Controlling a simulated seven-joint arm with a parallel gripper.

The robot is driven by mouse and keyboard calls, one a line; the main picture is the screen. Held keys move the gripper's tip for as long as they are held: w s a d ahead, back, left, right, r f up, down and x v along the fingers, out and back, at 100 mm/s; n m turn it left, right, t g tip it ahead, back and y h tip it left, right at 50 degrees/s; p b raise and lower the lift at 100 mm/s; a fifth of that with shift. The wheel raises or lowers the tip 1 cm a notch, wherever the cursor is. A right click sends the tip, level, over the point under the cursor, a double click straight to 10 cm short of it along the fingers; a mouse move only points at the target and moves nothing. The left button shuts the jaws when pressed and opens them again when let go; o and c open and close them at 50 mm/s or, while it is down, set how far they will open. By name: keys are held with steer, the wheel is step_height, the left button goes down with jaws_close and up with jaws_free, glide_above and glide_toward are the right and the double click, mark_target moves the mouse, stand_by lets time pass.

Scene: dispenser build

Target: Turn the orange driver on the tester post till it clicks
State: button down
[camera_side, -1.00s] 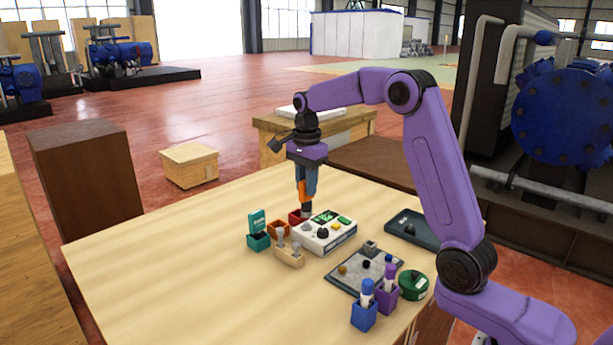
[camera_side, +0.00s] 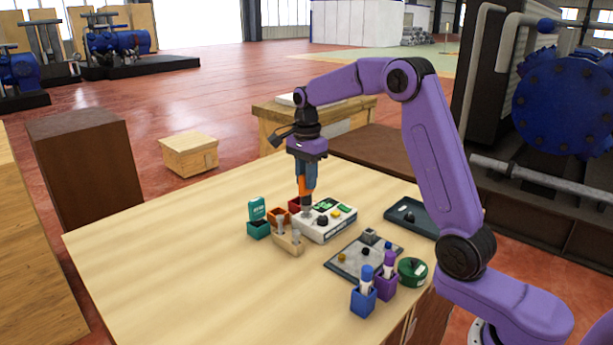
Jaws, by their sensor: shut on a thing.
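The orange driver (camera_side: 302,186) is upright in my gripper (camera_side: 306,184), which is shut on it. The driver's dark lower end is over the left end of the white tester (camera_side: 317,234) and appears to meet the post there. The contact is too small to see clearly, and the gripper and driver hide part of the post. The tester also has a black knob (camera_side: 322,220), a yellow button (camera_side: 335,213) and green panels on top.
A red holder (camera_side: 294,204), an orange holder (camera_side: 277,216), a teal holder (camera_side: 258,230) and a wooden rack (camera_side: 289,246) crowd the tester's left. A grey board (camera_side: 350,262), blue and purple holders and a green round container (camera_side: 412,271) stand at front right. The table's left is clear.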

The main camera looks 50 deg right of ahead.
steer(key=shift+f, duration=0.7)
stand_by(0.5)
steer(key=m, duration=0.3)
steer(key=shift+r, duration=0.1)
steer(key=shift+r, duration=2.15)
